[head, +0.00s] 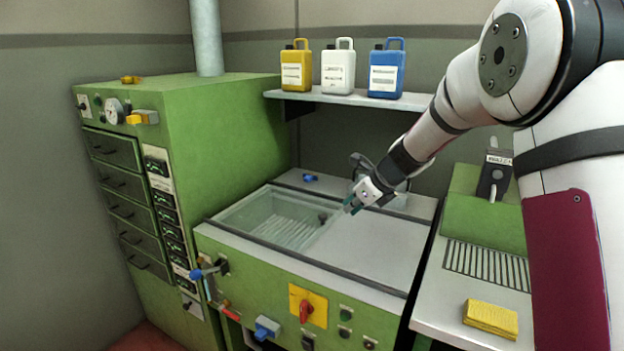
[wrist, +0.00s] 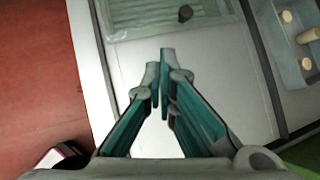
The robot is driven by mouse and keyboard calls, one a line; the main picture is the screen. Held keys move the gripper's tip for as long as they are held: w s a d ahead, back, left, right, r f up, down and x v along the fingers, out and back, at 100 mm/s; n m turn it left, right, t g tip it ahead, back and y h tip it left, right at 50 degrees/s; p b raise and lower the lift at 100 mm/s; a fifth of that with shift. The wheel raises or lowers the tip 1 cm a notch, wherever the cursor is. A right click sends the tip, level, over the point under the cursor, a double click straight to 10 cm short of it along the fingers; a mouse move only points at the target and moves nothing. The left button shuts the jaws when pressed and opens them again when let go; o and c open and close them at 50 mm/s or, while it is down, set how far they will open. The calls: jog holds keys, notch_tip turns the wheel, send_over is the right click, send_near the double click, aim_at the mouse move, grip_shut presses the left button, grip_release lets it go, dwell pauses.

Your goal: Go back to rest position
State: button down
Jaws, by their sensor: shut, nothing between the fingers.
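My gripper (head: 352,207) hangs over the white top of the green machine, just right of the glass-covered basin. In the wrist view its two teal-padded fingers (wrist: 161,62) are brought together with nothing between them. Pale cork stoppers (wrist: 308,36) lie in a grey tray (wrist: 268,42) at the upper right of the wrist view, apart from the fingers. I cannot make out the corks in the head view.
The glass-covered basin (head: 250,212) has a dark knob (head: 323,217). A green cabinet (head: 240,120) stands at left. A shelf (head: 345,98) holds yellow, white and blue jugs. Open air lies above the machine's front.

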jog(key=s+a+r+n+g+p, duration=0.1)
jog(key=s+r+n, duration=0.55)
jog(key=s, duration=0.45)
jog(key=s+a+r+n+g+p, duration=0.1)
jog(key=s+r+n, duration=0.6)
jog(key=s, duration=0.5)
jog(key=s+d+n+h, duration=0.2)
jog(key=s+n, duration=0.5)
jog(key=s, duration=0.5)
jog(key=s+d+f+n+h, duration=0.1)
jog(key=s+d+n, duration=0.3)
jog(key=s, duration=0.7)
jog(key=n+h+p, duration=0.1)
jog(key=n, duration=0.1)
jog(key=shift+s+f+n+g, duration=0.3)
jog(key=shift+s+n, duration=0.05)
jog(key=shift+s, duration=0.05)
